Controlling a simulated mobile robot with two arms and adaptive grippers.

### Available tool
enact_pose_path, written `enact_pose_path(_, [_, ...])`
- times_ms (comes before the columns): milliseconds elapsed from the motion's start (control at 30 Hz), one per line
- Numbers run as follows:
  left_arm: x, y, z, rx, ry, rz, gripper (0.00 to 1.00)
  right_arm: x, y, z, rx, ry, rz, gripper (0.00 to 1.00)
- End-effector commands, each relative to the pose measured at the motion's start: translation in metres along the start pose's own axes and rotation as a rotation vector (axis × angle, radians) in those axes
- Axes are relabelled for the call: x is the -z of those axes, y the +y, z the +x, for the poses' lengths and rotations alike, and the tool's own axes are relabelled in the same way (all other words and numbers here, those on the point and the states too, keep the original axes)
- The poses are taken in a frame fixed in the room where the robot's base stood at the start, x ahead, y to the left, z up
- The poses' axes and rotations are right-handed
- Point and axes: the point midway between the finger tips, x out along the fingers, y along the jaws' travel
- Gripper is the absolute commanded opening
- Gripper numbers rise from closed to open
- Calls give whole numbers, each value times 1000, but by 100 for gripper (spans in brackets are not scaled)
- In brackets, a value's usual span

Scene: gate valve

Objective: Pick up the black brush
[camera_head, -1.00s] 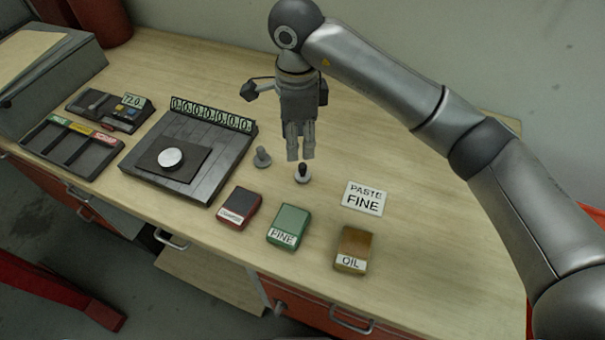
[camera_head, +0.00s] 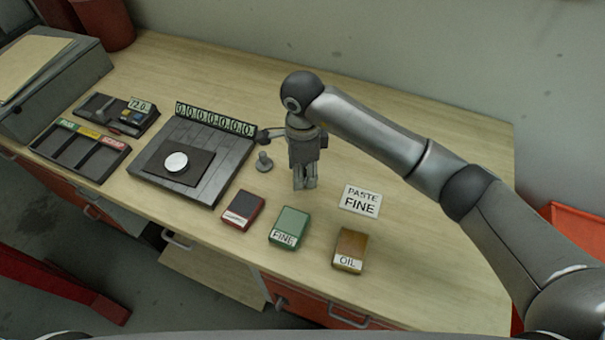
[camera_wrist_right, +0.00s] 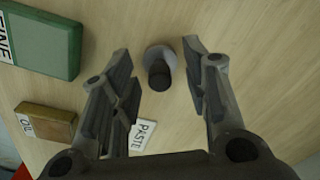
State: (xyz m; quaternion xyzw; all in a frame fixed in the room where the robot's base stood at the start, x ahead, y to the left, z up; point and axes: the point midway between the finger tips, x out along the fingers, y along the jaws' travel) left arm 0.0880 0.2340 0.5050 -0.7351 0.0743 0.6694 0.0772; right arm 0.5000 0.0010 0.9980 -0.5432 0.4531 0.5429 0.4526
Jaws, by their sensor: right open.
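The black brush (camera_wrist_right: 159,72) shows in the right wrist view as a dark upright handle on a pale round base, standing on the table. In the head view it is hidden behind my right gripper (camera_head: 304,184), which points down over its spot. In the wrist view my right gripper (camera_wrist_right: 156,52) is open, with one finger on each side of the brush and a gap on both sides. I cannot tell how far the fingertips are above the table. My left gripper is not in view.
The green FINE box (camera_head: 289,224), dark red box (camera_head: 243,209), brown OIL box (camera_head: 350,247) and PASTE FINE card (camera_head: 361,201) lie in front. A dark plate (camera_head: 212,187) with a white disc is left.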

Motion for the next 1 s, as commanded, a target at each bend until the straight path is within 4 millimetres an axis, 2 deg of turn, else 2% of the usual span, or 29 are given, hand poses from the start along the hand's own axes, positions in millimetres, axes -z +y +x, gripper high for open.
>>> enact_pose_path(33, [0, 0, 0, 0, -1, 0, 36, 0, 0, 0, 0, 0, 0, 41])
enact_pose_path(367, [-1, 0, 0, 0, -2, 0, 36, 0, 0, 0, 0, 0, 0, 0])
enact_pose_path(767, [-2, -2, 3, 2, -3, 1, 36, 0, -1, -3, 2, 0, 0, 0])
enact_pose_path(1000, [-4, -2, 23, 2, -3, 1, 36, 0, -2, -22, 7, 0, -1, 0])
